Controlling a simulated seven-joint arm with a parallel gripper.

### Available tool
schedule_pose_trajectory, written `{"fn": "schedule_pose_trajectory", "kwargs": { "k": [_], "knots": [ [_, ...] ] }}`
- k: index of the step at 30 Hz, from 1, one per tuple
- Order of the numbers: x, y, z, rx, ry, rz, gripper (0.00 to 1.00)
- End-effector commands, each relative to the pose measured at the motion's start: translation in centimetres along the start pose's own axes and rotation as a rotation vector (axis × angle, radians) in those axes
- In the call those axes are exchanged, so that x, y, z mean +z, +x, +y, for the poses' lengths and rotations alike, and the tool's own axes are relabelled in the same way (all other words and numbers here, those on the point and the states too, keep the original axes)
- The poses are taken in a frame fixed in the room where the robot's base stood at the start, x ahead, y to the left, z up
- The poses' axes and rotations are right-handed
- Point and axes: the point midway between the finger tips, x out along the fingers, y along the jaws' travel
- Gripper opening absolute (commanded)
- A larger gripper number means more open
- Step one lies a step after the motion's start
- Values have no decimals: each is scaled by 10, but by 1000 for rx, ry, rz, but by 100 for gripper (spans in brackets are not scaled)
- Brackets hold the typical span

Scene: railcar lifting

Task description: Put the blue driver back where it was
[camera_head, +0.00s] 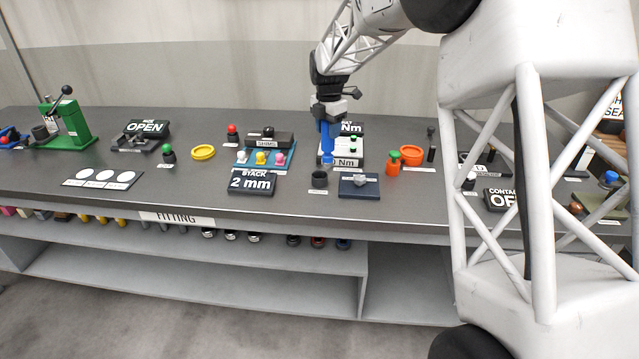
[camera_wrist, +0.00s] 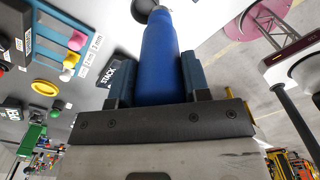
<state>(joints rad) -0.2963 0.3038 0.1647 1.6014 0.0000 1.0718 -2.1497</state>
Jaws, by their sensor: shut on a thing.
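The blue driver (camera_head: 327,138) is upright in my gripper (camera_head: 328,112), above the bench near its middle. In the wrist view the blue driver (camera_wrist: 160,60) is between the two fingers of my gripper (camera_wrist: 155,80), which are shut on it. In the head view its lower end overlaps the left side of a white unit marked Nm (camera_head: 347,162); I cannot tell whether it touches it. A dark cup (camera_head: 320,179) stands in front of the driver. The place the driver came from cannot be told from these frames.
A shim tray (camera_head: 264,163) and a STACK 2 mm display (camera_head: 252,183) are left of the driver. A dark blue block (camera_head: 359,188), an orange bottle (camera_head: 393,164) and an orange ring (camera_head: 411,156) are to the right. Bare bench (camera_head: 215,185) shows left of the display.

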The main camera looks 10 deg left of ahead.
Motion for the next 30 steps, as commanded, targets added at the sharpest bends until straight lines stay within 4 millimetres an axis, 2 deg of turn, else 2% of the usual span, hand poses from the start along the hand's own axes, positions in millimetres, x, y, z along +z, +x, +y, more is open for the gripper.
{"fn": "schedule_pose_trajectory", "kwargs": {
  "k": [12, 18, 24, 30],
  "knots": [
    [-58, 14, -66, 1, -26, -1, 19],
    [-79, 22, -91, 1, -36, -1, 19],
    [-90, 26, -104, 1, -41, -1, 19],
    [-92, 26, -106, 1, -42, -1, 19]
  ]
}}
